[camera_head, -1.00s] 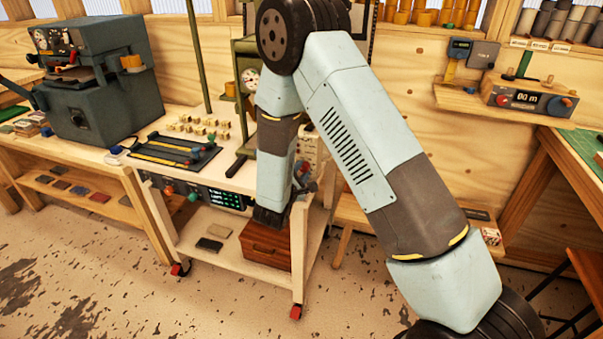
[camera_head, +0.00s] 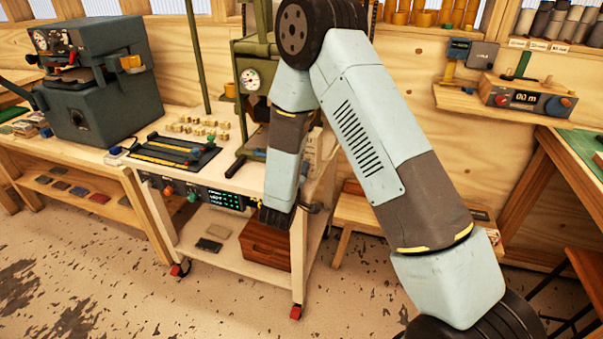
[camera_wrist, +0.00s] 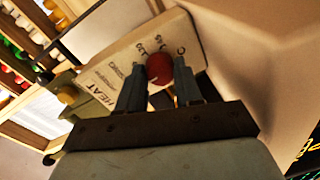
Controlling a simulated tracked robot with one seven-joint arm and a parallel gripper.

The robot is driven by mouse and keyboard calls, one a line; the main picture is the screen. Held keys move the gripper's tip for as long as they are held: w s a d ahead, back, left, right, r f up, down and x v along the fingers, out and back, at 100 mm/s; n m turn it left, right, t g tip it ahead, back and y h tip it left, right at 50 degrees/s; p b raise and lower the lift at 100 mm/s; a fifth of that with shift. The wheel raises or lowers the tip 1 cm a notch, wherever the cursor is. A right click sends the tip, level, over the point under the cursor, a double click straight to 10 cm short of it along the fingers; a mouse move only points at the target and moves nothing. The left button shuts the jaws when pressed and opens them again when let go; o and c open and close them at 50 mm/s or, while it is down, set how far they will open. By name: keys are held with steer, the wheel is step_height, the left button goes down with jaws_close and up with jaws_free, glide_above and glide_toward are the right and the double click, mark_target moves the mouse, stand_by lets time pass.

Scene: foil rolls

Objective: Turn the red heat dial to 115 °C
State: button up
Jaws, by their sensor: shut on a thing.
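The red heat dial (camera_wrist: 159,67) shows as a round red knob on a pale panel (camera_wrist: 118,72) marked HEAT in the wrist view. Markings stand around the dial, but they are too small and slanted to read surely. My gripper (camera_wrist: 160,72) has one finger on each side of the dial and is shut on it. Which mark the dial points to cannot be told. In the head view my arm hides the dial, and the gripper itself is mostly hidden beside the cart's right end.
The green press with a round gauge (camera_head: 250,79) stands on the wooden cart (camera_head: 150,172), close to my arm. A black control panel (camera_head: 222,199) with green lights is on the cart's front. A wooden drawer box (camera_head: 263,248) sits on its lower shelf. Floor in front is clear.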

steer(key=m, duration=0.4)
steer(key=shift+s+d+f+y, duration=0.1)
steer(key=shift+f+y, duration=0.15)
steer(key=shift+y, duration=0.05)
steer(key=shift+m, duration=1)
steer(key=shift+r+t, duration=0.1)
steer(key=shift+t, duration=0.2)
steer(key=o, duration=1)
steer(key=shift+o, duration=0.2)
steer(key=v, duration=1.3)
steer(key=shift+s+a, duration=0.25)
steer(key=shift+s, duration=0.05)
